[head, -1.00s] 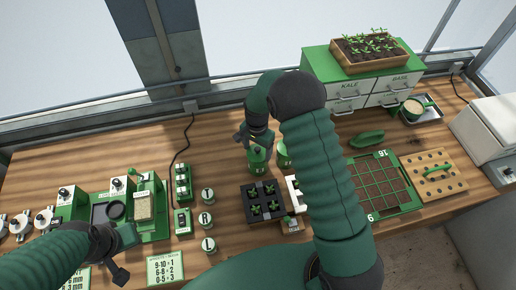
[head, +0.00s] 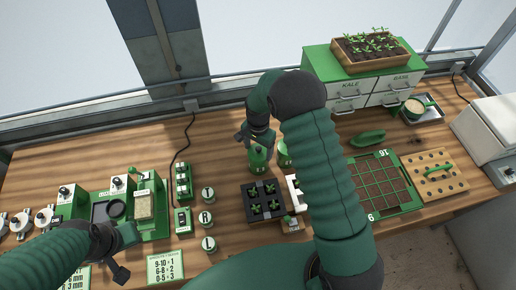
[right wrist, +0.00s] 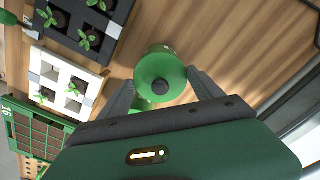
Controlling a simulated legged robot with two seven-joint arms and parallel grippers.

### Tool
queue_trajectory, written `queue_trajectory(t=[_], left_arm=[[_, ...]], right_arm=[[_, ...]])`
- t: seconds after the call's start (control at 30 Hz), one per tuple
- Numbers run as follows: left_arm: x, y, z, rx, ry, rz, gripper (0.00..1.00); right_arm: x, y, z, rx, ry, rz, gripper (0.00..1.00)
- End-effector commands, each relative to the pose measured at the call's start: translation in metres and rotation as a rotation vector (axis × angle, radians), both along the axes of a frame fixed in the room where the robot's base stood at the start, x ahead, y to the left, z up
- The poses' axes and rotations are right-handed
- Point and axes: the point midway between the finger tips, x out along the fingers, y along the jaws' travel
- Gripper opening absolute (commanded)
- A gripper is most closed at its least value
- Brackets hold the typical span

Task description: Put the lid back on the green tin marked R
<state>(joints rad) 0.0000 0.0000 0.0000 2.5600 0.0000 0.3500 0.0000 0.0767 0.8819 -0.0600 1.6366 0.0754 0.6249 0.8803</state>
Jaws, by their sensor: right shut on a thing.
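A green tin (head: 257,164) with a small pale label stands on the bench under my right gripper (head: 258,142) in the head view; its letter is too small to read. In the right wrist view, my right gripper (right wrist: 162,90) has its fingers on either side of a round green lid (right wrist: 160,68) with a dark knob. It is shut on this lid. The lid is over the tin; whether it is seated cannot be told. A second green tin (head: 284,154) is partly hidden by my right arm. My left gripper (head: 120,254) is at lower left, away from the tins; its jaws are unclear.
A green grid tray (head: 405,190) lies right of my arm. Bare bench lies left of the tin.

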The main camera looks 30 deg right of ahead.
Motion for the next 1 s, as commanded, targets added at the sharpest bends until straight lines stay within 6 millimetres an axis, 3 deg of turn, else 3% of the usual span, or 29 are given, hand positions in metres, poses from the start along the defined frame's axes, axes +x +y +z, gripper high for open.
queue_trajectory(t=[0.37, 0.4, 0.57, 1.0], left_arm=[[0.0000, 0.0000, 0.0006, 0.000, 0.000, 0.000, 0.00], [0.0000, 0.0000, 0.0006, 0.000, 0.000, 0.000, 0.00], [0.0001, 0.0000, 0.0006, 0.000, 0.000, 0.000, 0.00], [0.0000, 0.0000, 0.0033, 0.000, 0.000, 0.000, 0.00]], right_arm=[[-0.0001, 0.0000, -0.0004, 0.000, 0.000, 0.000, 0.37], [-0.0002, -0.0001, -0.0004, 0.000, 0.000, 0.000, 0.79], [-0.0002, -0.0001, -0.0004, 0.000, 0.000, 0.000, 1.00], [-0.0001, 0.0000, 0.0028, 0.000, 0.000, 0.000, 1.00]])
